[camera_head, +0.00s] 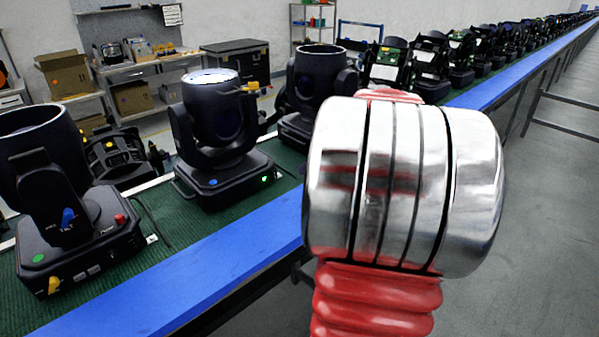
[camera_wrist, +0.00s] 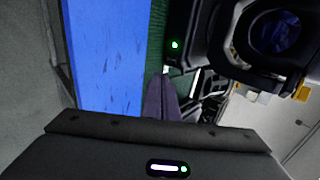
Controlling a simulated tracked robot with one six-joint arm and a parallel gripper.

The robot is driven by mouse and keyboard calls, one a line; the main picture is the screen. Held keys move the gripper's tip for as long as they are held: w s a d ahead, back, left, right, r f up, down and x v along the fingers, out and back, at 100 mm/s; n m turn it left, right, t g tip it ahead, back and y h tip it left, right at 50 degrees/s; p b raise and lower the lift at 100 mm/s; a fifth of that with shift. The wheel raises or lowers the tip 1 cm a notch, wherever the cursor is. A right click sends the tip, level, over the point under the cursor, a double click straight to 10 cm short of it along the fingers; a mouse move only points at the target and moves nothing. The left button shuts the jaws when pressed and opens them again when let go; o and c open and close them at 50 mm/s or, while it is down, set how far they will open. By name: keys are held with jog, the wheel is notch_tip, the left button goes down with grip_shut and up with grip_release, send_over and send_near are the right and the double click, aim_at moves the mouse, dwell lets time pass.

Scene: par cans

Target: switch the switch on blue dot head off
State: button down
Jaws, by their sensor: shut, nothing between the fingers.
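The blue dot head (camera_head: 218,130) is a black moving light standing on the green mat in the head view. Its blue dot (camera_head: 213,182) is on the base front, and a small green light (camera_head: 265,179) glows at the base's right end. Its upward-facing lens looks bright. In the wrist view, a black head base (camera_wrist: 187,30) with a lit green light (camera_wrist: 175,45) lies just beyond my gripper (camera_wrist: 160,80). I cannot see a dot there. My gripper is shut and empty, its fingertips over the green mat near the base. The head view does not show the fingers.
A green dot head (camera_head: 75,235) with a red switch (camera_head: 120,218) stands at left. Another black head (camera_head: 312,85) stands behind the blue dot one. A blue table edge (camera_head: 215,262) runs along the front, with open grey floor at right. Shelves stand behind.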

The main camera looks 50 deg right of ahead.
jog(key=shift+s+r, duration=0.25)
jog(key=a+n+g+y, duration=0.25)
jog(key=a+n, duration=0.65)
jog(key=a, duration=1.7)
jog(key=s+a+f+n, duration=0.1)
jog(key=s+a+n, duration=0.4)
jog(key=a, duration=0.3)
jog(key=s+a+f+n+g+h, duration=0.1)
jog(key=s+a+n, duration=0.4)
jog(key=s+a, duration=0.1)
jog(key=shift+a+f, duration=0.15)
jog(key=shift+a, duration=0.7)
jog(key=shift+s+a+h, duration=0.1)
jog(key=shift+a+h, duration=0.05)
jog(key=shift+h, duration=0.1)
